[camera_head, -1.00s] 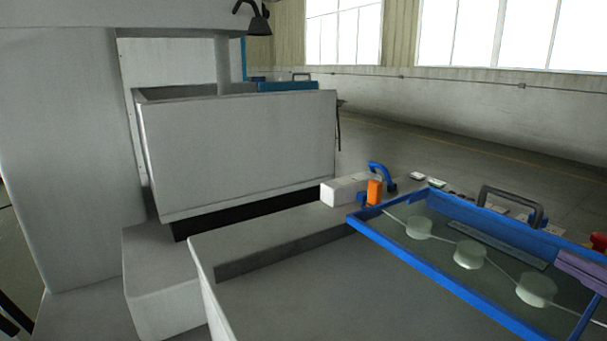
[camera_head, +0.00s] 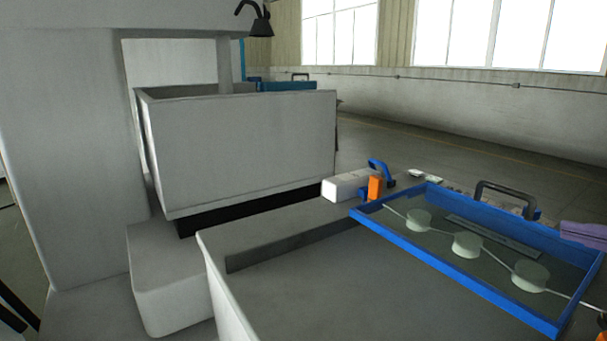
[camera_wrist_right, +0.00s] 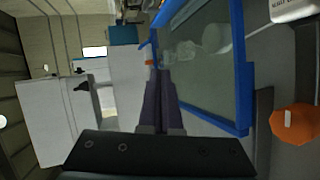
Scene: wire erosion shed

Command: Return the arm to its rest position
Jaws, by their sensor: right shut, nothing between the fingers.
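My right gripper (camera_head: 567,230) comes in at the right edge of the head view, with purple fingers above the far right part of a blue-framed tray. In the right wrist view its two purple fingers (camera_wrist_right: 159,82) lie together, shut with nothing between them. Most of the right arm is outside the head view. My left gripper is in neither view.
The blue-framed tray (camera_head: 452,282) holds round pale discs and has a dark handle (camera_head: 507,192) behind it. A white box (camera_head: 343,186) and an orange block (camera_head: 375,188) stand at its left corner. A large grey tank (camera_head: 240,150) stands at left.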

